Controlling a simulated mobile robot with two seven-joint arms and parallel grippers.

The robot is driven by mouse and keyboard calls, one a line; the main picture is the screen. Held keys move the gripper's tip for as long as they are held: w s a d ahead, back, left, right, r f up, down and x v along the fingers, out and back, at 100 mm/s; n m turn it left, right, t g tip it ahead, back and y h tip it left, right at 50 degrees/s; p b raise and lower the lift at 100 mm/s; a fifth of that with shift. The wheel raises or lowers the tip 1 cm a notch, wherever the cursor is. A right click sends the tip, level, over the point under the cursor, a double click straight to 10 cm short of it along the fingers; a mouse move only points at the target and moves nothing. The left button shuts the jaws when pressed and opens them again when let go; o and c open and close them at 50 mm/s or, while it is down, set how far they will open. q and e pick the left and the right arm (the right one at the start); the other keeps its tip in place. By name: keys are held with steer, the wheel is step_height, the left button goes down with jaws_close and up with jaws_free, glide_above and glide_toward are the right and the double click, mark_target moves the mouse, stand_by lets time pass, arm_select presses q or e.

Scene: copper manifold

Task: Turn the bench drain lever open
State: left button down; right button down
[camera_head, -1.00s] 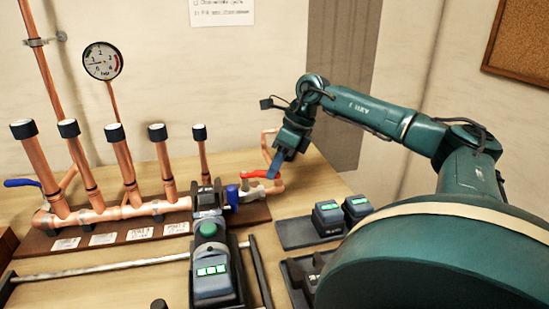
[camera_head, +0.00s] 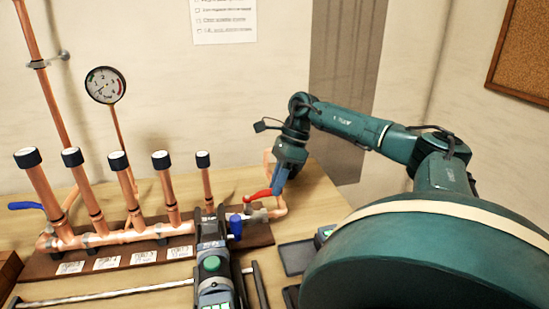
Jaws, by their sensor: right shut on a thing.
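The red drain lever (camera_head: 258,195) sits on the copper pipe at the right end of the manifold. It slants up to the right, toward my right gripper. My right gripper (camera_head: 279,183) is shut on the lever's outer end, pointing down. The lever tip is hidden between the fingers. The copper manifold (camera_head: 125,237) lies along a dark board, with several upright capped pipes. My left gripper is not in view.
A blue lever (camera_head: 25,206) is at the manifold's left end. A blue fitting (camera_head: 235,226) stands close by the red lever. A press tool with a green button (camera_head: 212,264) stands in front. A pressure gauge (camera_head: 105,85) is behind.

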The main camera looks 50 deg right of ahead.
stand_by(0.3)
steer(key=c, duration=1.3)
jaws_free()
steer(key=shift+c, duration=0.2)
steer(key=shift+r, duration=0.1)
steer(key=p+v, duration=0.2)
steer(key=v, duration=1.1)
